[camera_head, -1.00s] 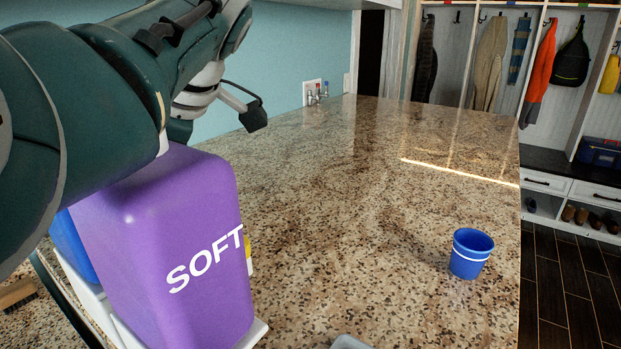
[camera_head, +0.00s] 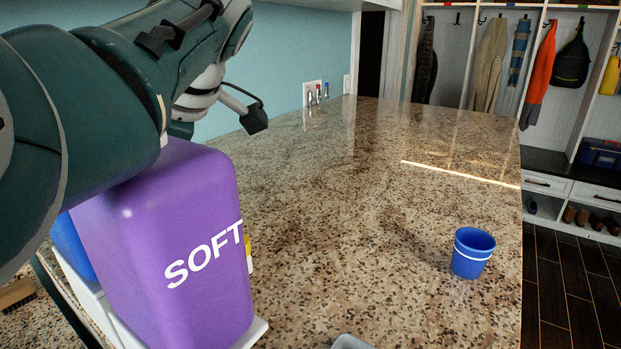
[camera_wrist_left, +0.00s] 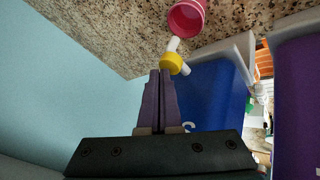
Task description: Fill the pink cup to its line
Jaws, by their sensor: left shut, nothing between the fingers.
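In the left wrist view the pink cup (camera_wrist_left: 187,17) is at the top edge, partly cut off, its open mouth by the white spout of a yellow tap (camera_wrist_left: 174,63). I cannot see its line or any liquid in it. The tap is by a blue container (camera_wrist_left: 213,97). My left gripper (camera_wrist_left: 159,74) is shut and empty, its purple fingertips close beside the tap; touching or apart I cannot tell. In the head view its fingers are hidden, and a purple container marked SOFT (camera_head: 165,235) stands in front of the blue one. My right gripper is not in view.
A blue cup with a white line (camera_head: 471,253) stands upright near the counter's right edge. The speckled counter (camera_head: 340,210) is clear in the middle. A brush (camera_head: 16,293) lies at the left. A grey edge shows at the bottom.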

